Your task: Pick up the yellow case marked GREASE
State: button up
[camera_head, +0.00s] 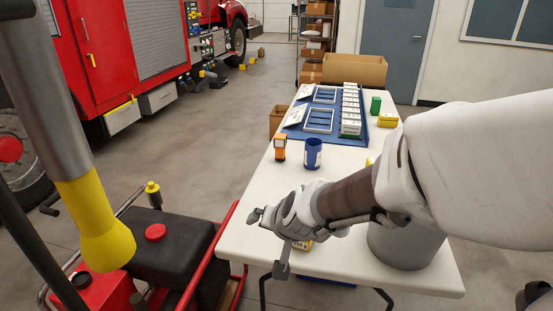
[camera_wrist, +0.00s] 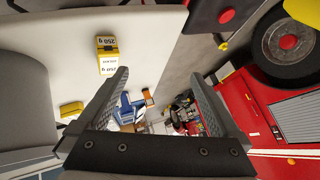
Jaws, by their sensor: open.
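A yellow case (camera_wrist: 107,55) with a white label lies on the white table near its edge. Its label shows "250 g" upside down in the wrist view; I cannot read the word GREASE. My gripper (camera_head: 268,242) is open and empty by the table's near left edge. In the wrist view the gap between my fingers (camera_wrist: 160,75) is clear, and the case is left of the left finger, not between the fingers.
The white table (camera_head: 350,185) holds an orange device (camera_head: 280,148), a blue cup (camera_head: 313,155), and a blue mat (camera_head: 285,135) with frames and boxes. Another yellow box (camera_head: 387,120) stands farther back. A black and red pump unit (camera_head: 165,245) stands left of the table.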

jog(key=w+d+f+m+t+h+b, duration=0.1)
jog(key=w+d+f+t+h+b, duration=0.2)
jog(key=f, duration=0.4)
jog(key=w+d+f+m+t+h+b, duration=0.1)
jog(key=w+d+f+h+b, duration=0.1)
jog(key=f+h+b, duration=0.35)
jog(key=b+x, duration=0.1)
jog(key=x, duration=0.3)
jog(key=f+x, duration=0.1)
jog(key=x, duration=0.2)
jog(key=f+b+x, duration=0.1)
jog(key=x, duration=0.3)
jog(key=shift+s+a+f+b, duration=0.1)
jog(key=shift+f+b, duration=0.05)
jog(key=shift+b, duration=0.15)
jog(key=shift+r+b+x, duration=0.15)
jog(key=shift+b+x, duration=0.5)
jog(key=shift+x, duration=0.85)
jog(key=shift+r+b+x, duration=0.1)
jog(key=shift+b+x, duration=0.55)
jog(key=shift+x, duration=0.9)
grip_shut()
jog(key=shift+r, duration=0.15)
